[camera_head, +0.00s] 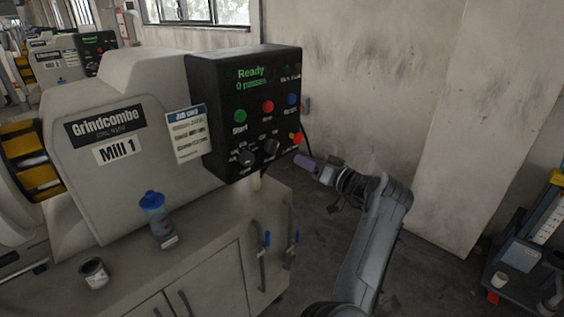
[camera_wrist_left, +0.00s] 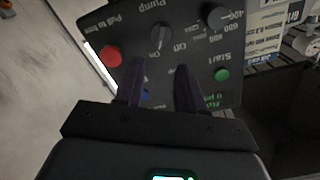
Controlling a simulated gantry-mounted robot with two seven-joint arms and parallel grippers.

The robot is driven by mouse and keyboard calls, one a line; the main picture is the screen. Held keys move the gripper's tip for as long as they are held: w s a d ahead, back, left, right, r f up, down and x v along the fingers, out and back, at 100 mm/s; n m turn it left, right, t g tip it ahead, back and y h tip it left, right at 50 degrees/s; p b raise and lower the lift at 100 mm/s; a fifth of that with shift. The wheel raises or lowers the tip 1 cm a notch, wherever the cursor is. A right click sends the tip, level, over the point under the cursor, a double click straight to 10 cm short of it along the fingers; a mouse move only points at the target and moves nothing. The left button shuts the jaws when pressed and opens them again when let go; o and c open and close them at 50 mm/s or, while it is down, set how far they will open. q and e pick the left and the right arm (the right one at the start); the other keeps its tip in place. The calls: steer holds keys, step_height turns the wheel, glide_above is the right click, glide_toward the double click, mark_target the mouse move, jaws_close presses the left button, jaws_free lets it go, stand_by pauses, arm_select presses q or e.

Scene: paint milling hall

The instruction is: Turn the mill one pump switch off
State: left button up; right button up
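The mill one control panel (camera_head: 197,85) is a black box with a lit green display reading "Ready". Its pump switch (camera_head: 271,147) is a dark round knob low on the face, and it shows large in the left wrist view (camera_wrist_left: 161,36). A pale mark is on the knob; I cannot tell for sure which setting it points to. My left gripper (camera_head: 300,160) is at the panel's lower right in the head view. In the left wrist view its two dark purple fingers (camera_wrist_left: 160,66) are apart and empty, pointing at the knob, with no clear contact. My right gripper is not in view.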

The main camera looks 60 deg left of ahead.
mark_target(277, 148)
arm_select(q)
steer(key=b+x, duration=0.2)
steer(key=x, duration=0.8)
steer(key=shift+s+a, duration=0.1)
steer(key=shift+a, duration=0.1)
steer(key=shift+c, duration=0.4)
jaws_close()
